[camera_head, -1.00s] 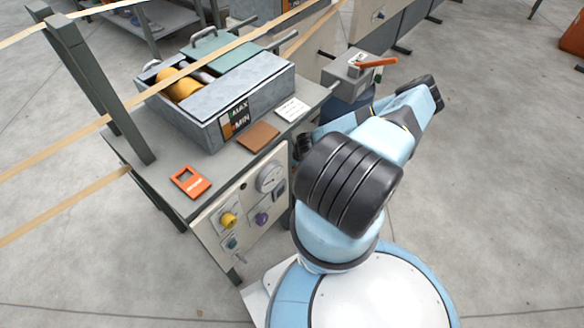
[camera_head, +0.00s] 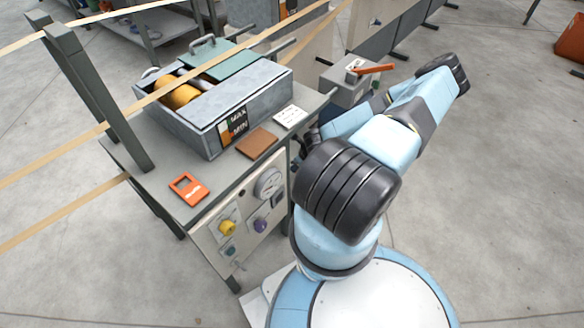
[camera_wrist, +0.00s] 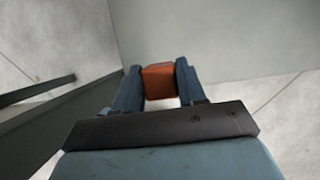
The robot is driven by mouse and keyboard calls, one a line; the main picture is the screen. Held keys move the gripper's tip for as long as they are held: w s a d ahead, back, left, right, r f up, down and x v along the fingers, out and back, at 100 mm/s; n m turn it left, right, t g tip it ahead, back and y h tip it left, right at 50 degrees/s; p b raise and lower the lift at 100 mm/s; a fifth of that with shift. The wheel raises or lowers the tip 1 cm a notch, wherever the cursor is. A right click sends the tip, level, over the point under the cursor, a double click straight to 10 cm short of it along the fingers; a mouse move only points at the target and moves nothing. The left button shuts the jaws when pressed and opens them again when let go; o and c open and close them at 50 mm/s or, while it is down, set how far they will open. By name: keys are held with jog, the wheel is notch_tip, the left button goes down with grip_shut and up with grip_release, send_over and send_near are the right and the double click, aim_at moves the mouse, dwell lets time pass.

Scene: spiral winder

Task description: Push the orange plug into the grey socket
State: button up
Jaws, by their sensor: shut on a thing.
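In the wrist view my gripper (camera_wrist: 158,76) is shut on an orange block-shaped thing, which looks like the orange plug (camera_wrist: 158,84). The plug sits between the two blue-grey fingers. Its front end points away from the camera, towards a plain grey surface; I cannot tell whether it touches anything. In the head view my gripper and the plug are hidden behind my arm, at the right end of the grey bench. I cannot make out the grey socket in either view.
The grey bench (camera_head: 146,184) carries a metal box (camera_head: 250,92) with a yellow roll, an orange frame (camera_head: 188,189) and a brown pad (camera_head: 257,141). A front panel (camera_head: 246,222) has knobs and a gauge. A grey box with an orange lever (camera_head: 374,69) stands behind my arm. Tan bands cross the left.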

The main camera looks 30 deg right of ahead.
jog(key=s+r, duration=0.3)
jog(key=s, duration=0.5)
jog(key=shift+s+d+r, duration=0.35)
jog(key=shift+s, duration=0.05)
